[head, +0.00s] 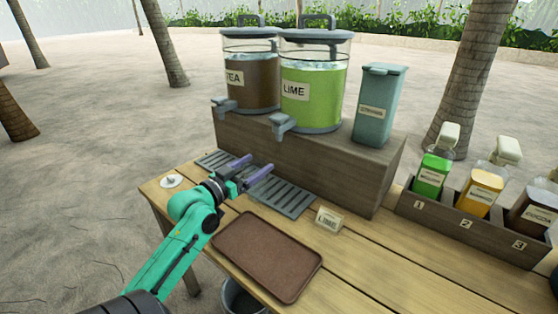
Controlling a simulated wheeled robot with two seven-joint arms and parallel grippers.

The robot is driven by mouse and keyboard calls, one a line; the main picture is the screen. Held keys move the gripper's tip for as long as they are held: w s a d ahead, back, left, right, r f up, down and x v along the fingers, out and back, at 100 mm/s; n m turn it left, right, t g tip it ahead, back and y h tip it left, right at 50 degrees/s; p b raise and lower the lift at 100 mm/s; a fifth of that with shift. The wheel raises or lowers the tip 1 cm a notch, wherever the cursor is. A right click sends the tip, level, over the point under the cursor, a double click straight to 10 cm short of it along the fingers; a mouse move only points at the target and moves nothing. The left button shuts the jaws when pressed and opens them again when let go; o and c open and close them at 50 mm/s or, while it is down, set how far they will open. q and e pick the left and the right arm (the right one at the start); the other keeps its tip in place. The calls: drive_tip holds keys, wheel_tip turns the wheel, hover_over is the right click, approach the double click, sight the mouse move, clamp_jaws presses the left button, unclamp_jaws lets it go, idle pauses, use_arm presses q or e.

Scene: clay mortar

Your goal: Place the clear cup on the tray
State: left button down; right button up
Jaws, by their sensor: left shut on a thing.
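The brown tray (267,256) lies flat and empty on the wooden table, near its front edge. My left gripper (250,170) reaches in over the table's left part, beyond the tray's far edge, in front of the dispensers. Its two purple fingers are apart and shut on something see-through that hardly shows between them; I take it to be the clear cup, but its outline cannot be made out. My right gripper is not in view.
The tea dispenser (250,85) and lime dispenser (312,95) stand on a wooden riser (330,165) with a teal canister (379,105). Drip grates (288,200) lie before it. A small sign (329,219) stands nearby. A bottle rack (480,228) is at the right.

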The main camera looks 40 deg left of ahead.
use_arm(q)
drive_tip(key=w+f, duration=0.1)
drive_tip(key=w, duration=0.2)
drive_tip(key=w+f, duration=0.1)
drive_tip(key=w, duration=0.3)
drive_tip(key=w+f, duration=0.1)
drive_tip(key=w, duration=0.2)
drive_tip(key=shift+w+a+f+p, duration=0.15)
drive_tip(key=shift+w+p, duration=0.15)
drive_tip(key=shift+w, duration=0.05)
drive_tip(key=shift+f, duration=0.35)
unclamp_jaws()
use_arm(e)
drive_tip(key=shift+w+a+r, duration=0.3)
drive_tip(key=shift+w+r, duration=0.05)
